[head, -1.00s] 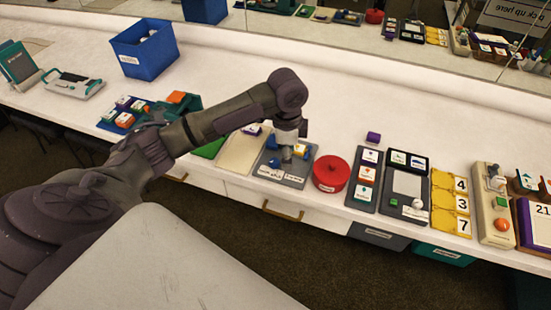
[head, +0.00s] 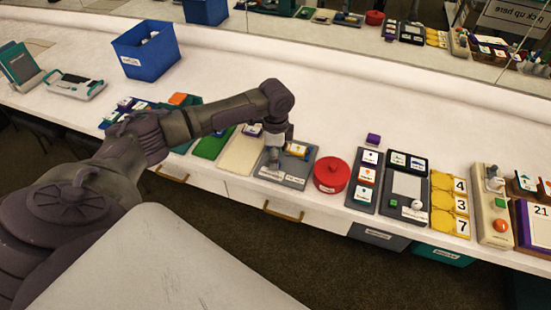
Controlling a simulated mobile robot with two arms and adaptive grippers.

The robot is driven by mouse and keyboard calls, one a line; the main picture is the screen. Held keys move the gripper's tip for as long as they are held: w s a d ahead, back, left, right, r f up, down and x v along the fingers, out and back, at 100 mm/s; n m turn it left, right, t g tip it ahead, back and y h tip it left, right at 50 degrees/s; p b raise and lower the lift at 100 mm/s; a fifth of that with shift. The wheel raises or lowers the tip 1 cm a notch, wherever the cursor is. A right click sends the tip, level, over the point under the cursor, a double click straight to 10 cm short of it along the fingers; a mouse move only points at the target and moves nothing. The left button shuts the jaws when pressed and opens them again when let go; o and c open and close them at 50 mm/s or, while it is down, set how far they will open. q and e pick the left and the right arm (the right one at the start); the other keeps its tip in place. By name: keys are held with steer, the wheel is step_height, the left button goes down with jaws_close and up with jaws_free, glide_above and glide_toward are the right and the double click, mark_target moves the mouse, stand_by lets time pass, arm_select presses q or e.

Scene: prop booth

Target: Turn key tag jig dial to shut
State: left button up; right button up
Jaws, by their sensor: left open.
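A grey board (head: 292,180) lies on the white counter, with an orange-and-yellow labelled piece (head: 298,150) at its back right and white labels along its front. It looks like the key tag jig, but its labels are too small to read. My left gripper (head: 273,162) points down over the left part of this board, open. It hides the blue part that sits there, likely the dial, so its setting cannot be told. Whether the fingers touch it cannot be told. My right gripper is not in view.
A red round tin (head: 331,175) stands close to the right of the board. A cream panel (head: 241,153) and a green panel (head: 213,143) lie to its left. A blue bin (head: 147,51) stands further back left. The counter behind the board is clear.

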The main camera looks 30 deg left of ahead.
arm_select(q)
steer(key=shift+f, duration=1.05)
jaws_close()
